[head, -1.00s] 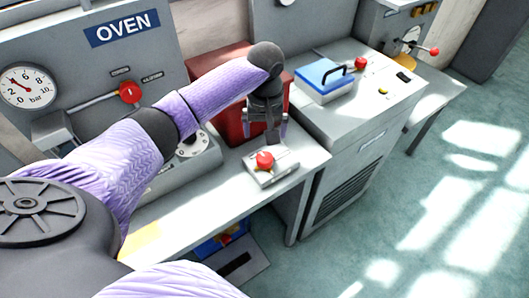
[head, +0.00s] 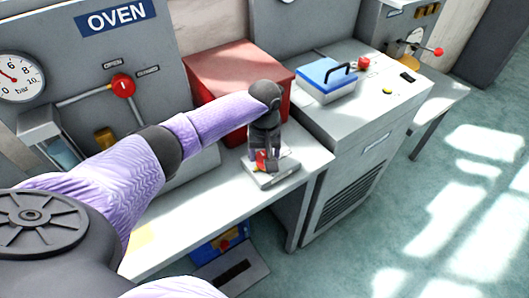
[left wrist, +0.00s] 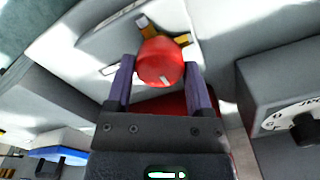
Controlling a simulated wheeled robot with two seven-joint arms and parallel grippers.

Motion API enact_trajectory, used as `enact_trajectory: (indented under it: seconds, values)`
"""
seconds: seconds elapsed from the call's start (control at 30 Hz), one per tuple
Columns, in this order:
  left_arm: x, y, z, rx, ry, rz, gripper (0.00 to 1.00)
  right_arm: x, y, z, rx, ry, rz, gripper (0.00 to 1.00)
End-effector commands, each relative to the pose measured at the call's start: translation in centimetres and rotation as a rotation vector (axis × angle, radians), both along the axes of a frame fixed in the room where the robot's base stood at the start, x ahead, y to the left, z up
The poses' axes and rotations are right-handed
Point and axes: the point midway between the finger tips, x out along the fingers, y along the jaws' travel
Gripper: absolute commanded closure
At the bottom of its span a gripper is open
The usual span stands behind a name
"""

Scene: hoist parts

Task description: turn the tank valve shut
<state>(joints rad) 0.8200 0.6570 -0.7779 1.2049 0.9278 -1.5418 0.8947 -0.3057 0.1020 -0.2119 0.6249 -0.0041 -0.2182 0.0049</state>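A red knob (head: 262,160) stands on a small pale grey base plate (head: 285,172) on the bench. My left gripper (head: 265,157) is over it, pointing down. In the left wrist view the red knob (left wrist: 160,62) lies between the tips of the two purple fingers (left wrist: 160,80). The fingers are apart, close to the knob on both sides; I cannot tell whether they touch it. A second red knob (head: 123,85) sits on a pipe on the oven panel, with small labels beside it. Right gripper is not in view.
A red box (head: 225,75) stands behind my left gripper. A blue-lidded case (head: 327,75) sits on the grey cabinet to the right. A round bar gauge (head: 18,78) is at the left. The bench front (head: 190,215) is clear.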

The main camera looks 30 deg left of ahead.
Motion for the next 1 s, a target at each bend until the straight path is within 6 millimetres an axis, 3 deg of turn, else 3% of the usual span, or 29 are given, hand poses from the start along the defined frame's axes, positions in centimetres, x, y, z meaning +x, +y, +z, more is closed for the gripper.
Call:
enact_trajectory:
  seconds: [0.03,0.27,0.67,1.0]
  values:
    - [0.0,0.0,0.0,0.000,0.000,0.000,0.46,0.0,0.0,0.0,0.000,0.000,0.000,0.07]
    - [0.0,0.0,0.0,0.000,0.000,0.000,0.94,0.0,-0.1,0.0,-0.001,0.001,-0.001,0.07]
    - [0.0,0.0,0.2,-0.001,0.001,-0.090,0.95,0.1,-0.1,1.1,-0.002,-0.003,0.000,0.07]
    - [0.0,-0.1,0.3,-0.002,0.001,-0.379,0.95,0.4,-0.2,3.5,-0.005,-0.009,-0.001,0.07]
